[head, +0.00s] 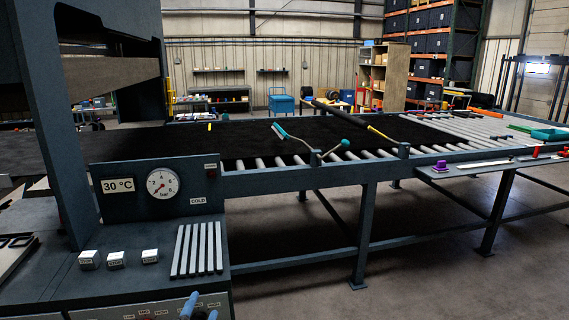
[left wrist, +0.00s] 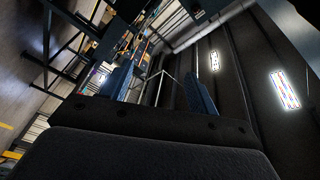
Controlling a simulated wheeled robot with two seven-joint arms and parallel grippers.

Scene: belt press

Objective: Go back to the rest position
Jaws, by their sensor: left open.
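My left gripper (head: 199,309) shows at the bottom edge of the head view, in front of the drawer front of the press console (head: 150,258). Only its blue fingertips are visible there. In the left wrist view its two blue fingers (left wrist: 160,88) stand wide apart with nothing between them. That view looks up past the fingers toward the dark roof and its lights. My right gripper is in neither view.
The press frame (head: 48,120) stands at the left, with a gauge (head: 162,183) and a 30 °C display (head: 118,185). A black belt (head: 300,135) lies on the roller table (head: 330,182), which runs right. White blocks (head: 150,256) and grey bars (head: 197,249) lie on the console. Floor (head: 430,270) is clear at right.

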